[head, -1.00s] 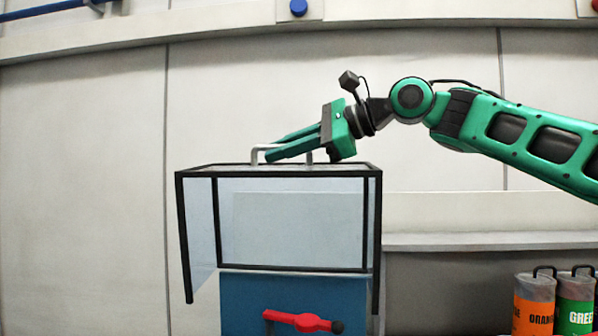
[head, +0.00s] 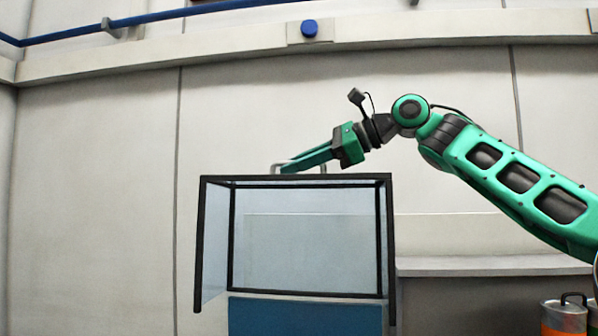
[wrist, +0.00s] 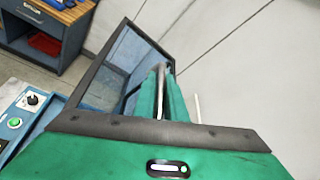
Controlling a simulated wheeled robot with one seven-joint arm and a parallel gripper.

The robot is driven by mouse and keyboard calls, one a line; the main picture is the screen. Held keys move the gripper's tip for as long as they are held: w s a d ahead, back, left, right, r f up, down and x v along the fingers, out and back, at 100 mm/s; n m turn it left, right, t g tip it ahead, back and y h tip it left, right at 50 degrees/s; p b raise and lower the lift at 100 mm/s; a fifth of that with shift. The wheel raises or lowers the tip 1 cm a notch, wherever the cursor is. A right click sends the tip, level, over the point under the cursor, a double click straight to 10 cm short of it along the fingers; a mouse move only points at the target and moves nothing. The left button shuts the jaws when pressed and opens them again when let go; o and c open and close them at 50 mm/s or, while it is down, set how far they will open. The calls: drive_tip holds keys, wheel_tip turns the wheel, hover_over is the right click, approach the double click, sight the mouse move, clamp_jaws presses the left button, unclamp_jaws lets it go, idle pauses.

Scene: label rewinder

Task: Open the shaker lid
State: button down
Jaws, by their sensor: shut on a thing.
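The shaker lid (head: 203,245) is a clear box with a dark frame above a blue body (head: 305,316). A pale metal handle (head: 322,168) stands on its top edge. My green gripper (head: 285,170) comes from the right and is shut on this handle. In the wrist view, my gripper's fingers (wrist: 168,98) lie on both sides of the handle bar (wrist: 160,92). The lid's dark frame (wrist: 97,66) also shows there, left of the fingers, tilted in that picture. The lower part of the shaker is out of the head view.
An orange container (head: 566,318) stands at the lower right, partly cut off. A grey ledge (head: 490,265) runs along the wall behind. In the wrist view, a control panel (wrist: 20,115) with a green button is at left, and a wooden-topped bench (wrist: 60,12) stands beyond.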

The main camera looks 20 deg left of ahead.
drive_tip(key=shift+s+a+r, duration=0.1)
drive_tip(key=shift+s, duration=0.15)
drive_tip(key=c, duration=1.8)
unclamp_jaws()
drive_tip(key=shift+w, duration=0.15)
drive_tip(key=shift+w, duration=0.1)
drive_tip(key=shift+w+d, duration=0.15)
drive_tip(key=shift+d, duration=0.45)
drive_tip(key=v, duration=0.9)
drive_tip(key=shift+d+r, duration=0.3)
drive_tip(key=shift+r, duration=0.05)
drive_tip(key=shift+s, duration=0.2)
